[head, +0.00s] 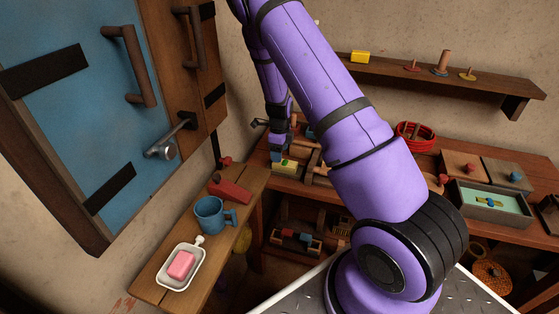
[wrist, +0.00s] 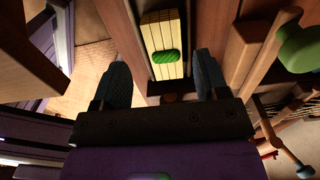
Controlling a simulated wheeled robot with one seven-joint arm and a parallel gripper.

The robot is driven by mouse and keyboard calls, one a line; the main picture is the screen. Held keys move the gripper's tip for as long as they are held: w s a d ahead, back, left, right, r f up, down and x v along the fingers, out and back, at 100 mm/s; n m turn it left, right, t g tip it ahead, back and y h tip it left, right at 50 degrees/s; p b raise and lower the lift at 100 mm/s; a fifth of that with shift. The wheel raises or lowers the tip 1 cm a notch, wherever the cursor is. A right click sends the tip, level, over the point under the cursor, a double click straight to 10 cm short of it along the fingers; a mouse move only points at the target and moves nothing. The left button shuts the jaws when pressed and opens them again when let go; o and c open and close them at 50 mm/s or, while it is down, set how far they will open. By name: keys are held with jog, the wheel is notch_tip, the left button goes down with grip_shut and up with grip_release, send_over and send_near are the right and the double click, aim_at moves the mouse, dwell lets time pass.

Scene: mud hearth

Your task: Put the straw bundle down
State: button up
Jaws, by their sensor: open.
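The straw bundle, as I take it, is the pale yellow striped block with a green patch (wrist: 170,28) just beyond my fingertips in the wrist view. In the head view it shows small and yellow-green (head: 287,164) among wooden parts at the left end of the workbench (head: 462,223). My gripper (wrist: 162,66) is open, with one dark finger on each side of the line to the bundle and clear gaps between. In the head view my gripper (head: 276,150) is small, close above the bundle and partly hard to make out. I cannot tell exactly what the bundle rests on.
Wooden bars (wrist: 265,45) and a green knob (wrist: 300,48) stand close right of my gripper. A side shelf holds a blue mug (head: 210,215), a red wedge-shaped thing (head: 230,190) and a white dish (head: 181,268) with a pink block. A blue door (head: 75,90) is at left.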

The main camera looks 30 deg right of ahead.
jog(key=s+a+r+n+t+y, duration=0.1)
jog(key=s+a+r+n, duration=0.25)
jog(key=r, duration=0.65)
jog(key=s+a+r+n+t, duration=0.1)
jog(key=s+a+r+n, duration=0.3)
jog(key=r, duration=0.7)
jog(key=s+a+r+n+y, duration=0.1)
jog(key=s+a+r+n, duration=0.25)
jog(key=r+n, duration=0.45)
jog(key=s+a+r+n+t+h, duration=0.1)
jog(key=s+a+r+n, duration=0.1)
jog(key=s+r+n, duration=0.4)
jog(key=s+a+r+n+t+h, duration=0.1)
jog(key=s+r+n, duration=0.5)
jog(key=s, duration=1.1)
jog(key=shift+s+a+r+n+t, duration=0.15)
jog(key=shift+a+r+n+t, duration=0.3)
jog(key=shift+a+t, duration=0.15)
